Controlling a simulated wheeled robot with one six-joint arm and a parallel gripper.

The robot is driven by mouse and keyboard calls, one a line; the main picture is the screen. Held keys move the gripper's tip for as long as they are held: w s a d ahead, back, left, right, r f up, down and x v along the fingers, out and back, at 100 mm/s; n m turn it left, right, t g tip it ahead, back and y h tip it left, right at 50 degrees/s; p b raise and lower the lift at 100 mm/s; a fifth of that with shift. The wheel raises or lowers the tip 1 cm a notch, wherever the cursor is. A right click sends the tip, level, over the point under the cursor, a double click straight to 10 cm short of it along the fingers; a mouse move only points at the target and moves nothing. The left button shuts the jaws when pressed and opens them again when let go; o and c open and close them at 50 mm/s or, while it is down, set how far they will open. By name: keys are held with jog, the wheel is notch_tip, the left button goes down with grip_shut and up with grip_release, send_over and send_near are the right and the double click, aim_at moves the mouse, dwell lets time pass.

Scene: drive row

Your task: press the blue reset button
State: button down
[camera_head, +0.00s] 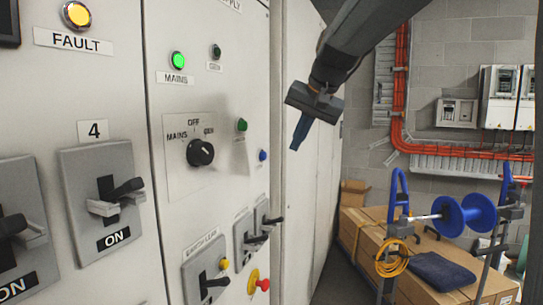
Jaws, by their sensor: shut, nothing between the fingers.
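The small blue button (263,156) sits on the light grey cabinet panel, right of the rotary switch and below a green button (241,125). My gripper (298,142) hangs down from the upper right, its fingers shut with nothing between them. In the picture it is to the right of the blue button and a little higher. It appears apart from the panel; the exact depth gap is hard to tell. The blue button is fully visible, though its label is too small to read.
A black rotary switch (201,152), a lit green MAINS lamp (178,60), breaker levers (214,283) and a red knob (263,285) stand out from the cabinet. Cardboard boxes (425,270) and a blue cable reel (462,216) stand at the right. Air before the blue button looks clear.

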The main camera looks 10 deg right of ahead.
aim_at(263, 156)
jog(key=r, duration=0.3)
jog(key=shift+w+d+r+t, duration=0.1)
jog(key=shift+w+t, duration=0.2)
jog(key=shift+w, duration=0.05)
jog(key=w+a+f+p, duration=0.4)
jog(key=w+f, duration=0.3)
jog(key=w, duration=0.1)
jog(key=shift+w+a+f+p, duration=0.25)
jog(key=shift+a+p, duration=0.1)
jog(key=shift+a, duration=0.05)
jog(key=shift+a, duration=0.1)
